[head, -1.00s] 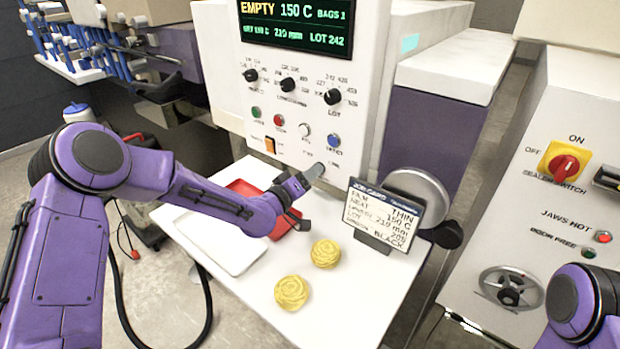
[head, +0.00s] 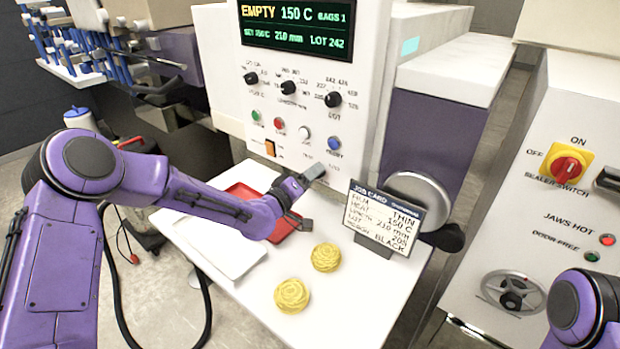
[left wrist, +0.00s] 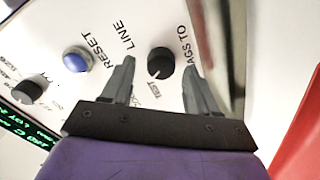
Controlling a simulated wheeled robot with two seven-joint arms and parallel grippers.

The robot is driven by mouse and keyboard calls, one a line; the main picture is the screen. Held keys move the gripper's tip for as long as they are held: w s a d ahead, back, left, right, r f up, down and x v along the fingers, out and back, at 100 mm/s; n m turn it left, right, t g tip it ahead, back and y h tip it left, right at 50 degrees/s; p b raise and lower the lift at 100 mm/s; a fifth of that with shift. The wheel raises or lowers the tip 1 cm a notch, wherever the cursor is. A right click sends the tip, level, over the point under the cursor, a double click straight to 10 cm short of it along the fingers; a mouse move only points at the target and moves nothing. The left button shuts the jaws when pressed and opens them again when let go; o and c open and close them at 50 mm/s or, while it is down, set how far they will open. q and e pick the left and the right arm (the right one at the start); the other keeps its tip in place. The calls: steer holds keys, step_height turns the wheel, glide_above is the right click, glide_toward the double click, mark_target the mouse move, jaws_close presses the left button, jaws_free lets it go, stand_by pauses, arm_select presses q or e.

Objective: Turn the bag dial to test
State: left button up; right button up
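The bag dial (left wrist: 160,63) is a round black knob on the white panel in the left wrist view. The words LINE, TEST and BAGS TO are printed around it. A small pale mark on the knob seems to face the TEST side, but it is too small to be sure. My left gripper (left wrist: 159,82) is open, with one finger to each side of the knob, and no contact shows. In the head view my left gripper (head: 315,196) is at the lower part of the panel and hides the dial. My right gripper is out of view.
A blue reset button (left wrist: 77,60) is beside the left finger. A job card (head: 383,220) stands on the white table, near two yellow coiled items (head: 292,295). A red tray (head: 243,192) and a white tray (head: 228,250) lie below my left arm.

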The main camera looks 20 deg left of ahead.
arm_select(q)
steer(key=b+v, duration=0.2)
steer(key=v, duration=0.8)
steer(key=shift+s+b, duration=0.25)
steer(key=shift+b, duration=0.1)
steer(key=shift+a, duration=0.15)
